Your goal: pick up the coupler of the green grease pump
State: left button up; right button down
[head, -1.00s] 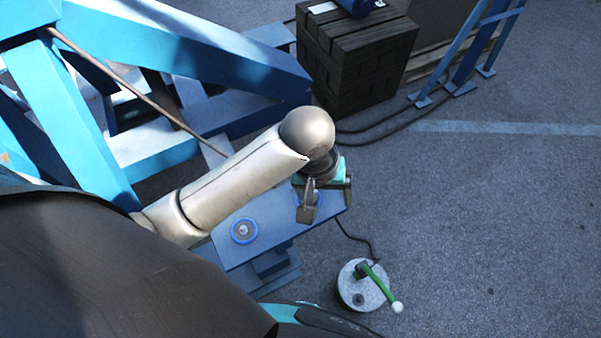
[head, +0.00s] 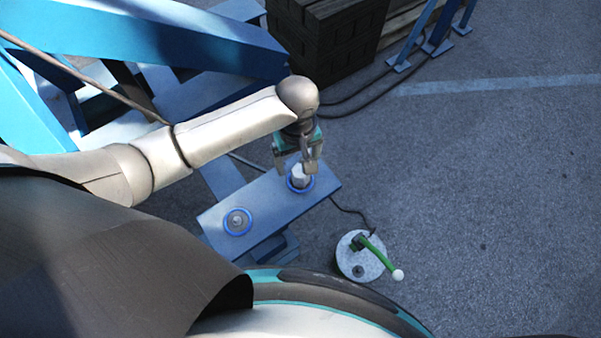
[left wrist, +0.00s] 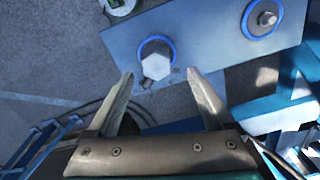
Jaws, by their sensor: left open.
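A pale hexagonal piece (head: 300,176), which looks like the coupler, stands in a blue ring at the right end of the blue bench. It also shows in the left wrist view (left wrist: 156,66), just beyond and between the fingertips. My left gripper (head: 297,167) is above the bench, open and empty; its two spread fingers also show in the left wrist view (left wrist: 160,75). I cannot tell how high the fingertips are above the piece. The grease pump (head: 360,256), a grey drum with a green lever, stands on the ground to the right. My right gripper is not in view.
The blue bench (head: 266,207) has a second blue ring with a small fitting (head: 237,221). A dark hose (head: 348,210) runs between the bench and the pump. A blue frame (head: 170,40) stands behind my left arm, and dark crates (head: 325,45) stand at the back. The asphalt at right is clear.

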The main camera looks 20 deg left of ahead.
aim_at(299, 168)
pick_arm(q)
jog(key=shift+w+d+f+b, duration=0.1)
jog(key=shift+f+b, duration=0.1)
jog(key=shift+f, duration=0.75)
jog(key=shift+w+a+f+b, duration=0.1)
jog(key=shift+f+b, duration=0.1)
jog(key=shift+f, duration=0.8)
jog(key=shift+w+d+f+b, duration=0.1)
jog(key=shift+f+b, duration=0.1)
jog(key=shift+f, duration=0.75)
grip_shut()
